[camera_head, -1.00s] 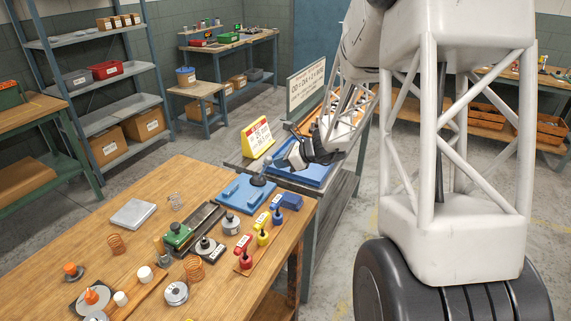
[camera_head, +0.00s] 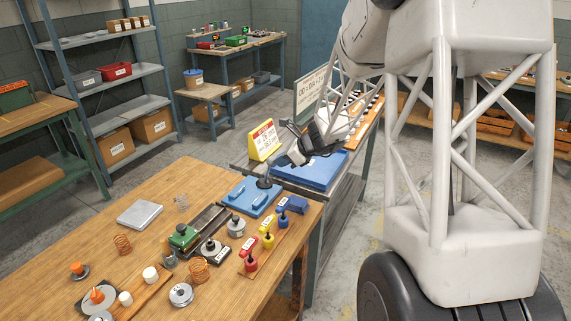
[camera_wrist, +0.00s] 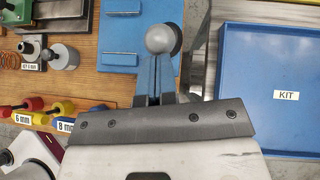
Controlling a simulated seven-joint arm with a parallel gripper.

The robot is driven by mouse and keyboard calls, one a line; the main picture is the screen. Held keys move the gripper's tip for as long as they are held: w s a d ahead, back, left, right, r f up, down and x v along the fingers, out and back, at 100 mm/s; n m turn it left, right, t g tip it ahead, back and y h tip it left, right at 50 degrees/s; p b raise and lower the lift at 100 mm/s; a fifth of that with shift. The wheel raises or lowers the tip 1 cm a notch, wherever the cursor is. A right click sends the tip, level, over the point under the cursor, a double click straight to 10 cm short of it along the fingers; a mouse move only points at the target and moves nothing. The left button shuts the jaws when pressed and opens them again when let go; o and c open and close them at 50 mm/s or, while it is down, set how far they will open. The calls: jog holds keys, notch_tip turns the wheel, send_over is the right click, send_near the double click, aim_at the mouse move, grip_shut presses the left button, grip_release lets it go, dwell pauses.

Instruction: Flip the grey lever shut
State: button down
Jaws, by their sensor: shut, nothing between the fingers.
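The grey lever with a round ball knob (camera_wrist: 160,39) stands at the edge of the blue fixture plate (camera_wrist: 118,62) in the wrist view. In the head view the lever (camera_head: 264,181) is a small dark upright post at the plate's (camera_head: 246,197) right side. My gripper (camera_wrist: 156,62) is shut and empty. Its fingertips point at the knob and overlap its lower edge in the wrist view; I cannot tell whether they touch. In the head view my gripper (camera_head: 296,156) is above and right of the lever, over the side table. The lever's lower part is hidden in the wrist view.
A blue KIT tray (camera_wrist: 270,90) lies right of the lever. Red, yellow and blue handled tools (camera_head: 267,240) stand in front of the plate. A yellow sign (camera_head: 264,141) stands behind. The wooden bench (camera_head: 165,185) also holds springs and metal parts.

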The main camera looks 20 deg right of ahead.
jog(key=shift+w+a+r+g+h, duration=0.35)
jog(key=shift+w+a+g+h, duration=0.15)
jog(key=shift+w+a, duration=0.1)
jog(key=shift+w+a+r+g+h, duration=0.3)
jog(key=shift+w+a+g+h, duration=0.1)
jog(key=shift+w+a+h, duration=0.15)
jog(key=shift+w+a+r+g+h, duration=0.3)
jog(key=shift+w+a+g+h, duration=0.5)
jog(key=shift+w+a, duration=0.15)
jog(key=shift+g+h, duration=0.75)
jog(key=shift+g, duration=0.15)
jog(key=shift+w+a+f, duration=0.15)
jog(key=shift+w+a, duration=1.4)
notch_tip(320, 180, up, 12)
send_over(268, 172)
jog(key=w+d, duration=0.2)
jog(key=w, duration=0.1)
jog(key=shift+s+a, duration=0.15)
